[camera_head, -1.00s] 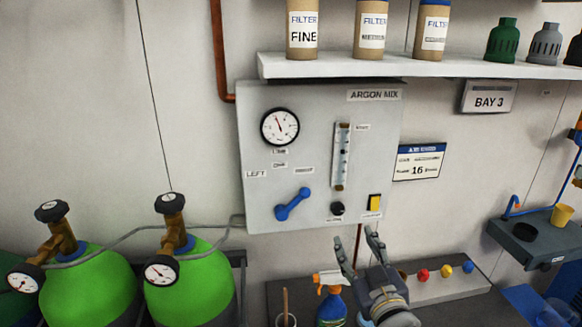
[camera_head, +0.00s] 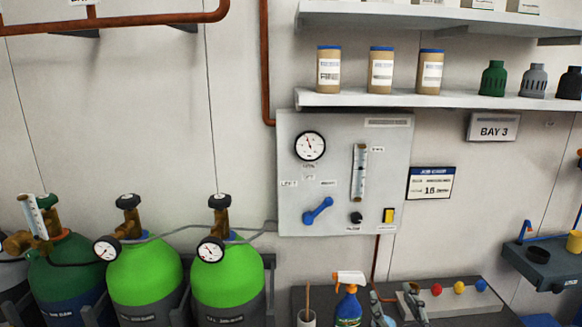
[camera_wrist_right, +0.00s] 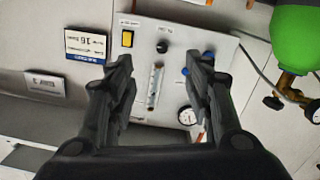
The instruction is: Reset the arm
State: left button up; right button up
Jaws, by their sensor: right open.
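My right gripper (camera_head: 393,298) shows at the bottom edge of the head view, mostly cut off, in front of the bench and below the wall panel. In the right wrist view its two dark fingers (camera_wrist_right: 162,65) stand apart with nothing between them. The grey gas panel (camera_head: 290,180) shows behind them, with a round gauge (camera_head: 310,146), a blue lever (camera_head: 318,210), a flow tube (camera_head: 359,172), a black knob (camera_head: 356,218) and a yellow switch (camera_head: 389,215). The fingers hide parts of the panel in the wrist view. My left gripper is not in view.
A spray bottle (camera_head: 349,305) and a cup with a stick (camera_head: 307,318) stand left of the gripper. Red, yellow and blue buttons (camera_head: 459,287) lie to its right. Green cylinders (camera_head: 144,275) stand at left. A shelf (camera_head: 400,99) with filters is above.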

jog(key=s+f+m+g, duration=0.1)
jog(key=s+f+g, duration=0.6)
jog(key=s+f, duration=0.55)
jog(key=s+f+g, duration=0.6)
jog(key=s+f, duration=0.4)
jog(key=s, duration=0.6)
notch_tip(320, 180, down, 32)
jog(key=s+r+g+b, duration=0.1)
jog(key=s+g+b, duration=0.1)
jog(key=b, duration=0.2)
pick_arm(q)
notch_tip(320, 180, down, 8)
jog(key=b, duration=0.3)
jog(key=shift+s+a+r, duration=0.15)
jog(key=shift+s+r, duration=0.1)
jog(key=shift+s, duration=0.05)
pick_arm(e)
jog(key=s+d+f+g, duration=0.1)
jog(key=s+d+f, duration=0.1)
jog(key=s+f, duration=1.4)
notch_tip(320, 180, down, 3)
jog(key=shift+s+d+f, duration=0.1)
jog(key=shift+s+d, duration=0.05)
jog(key=shift+d, duration=0.15)
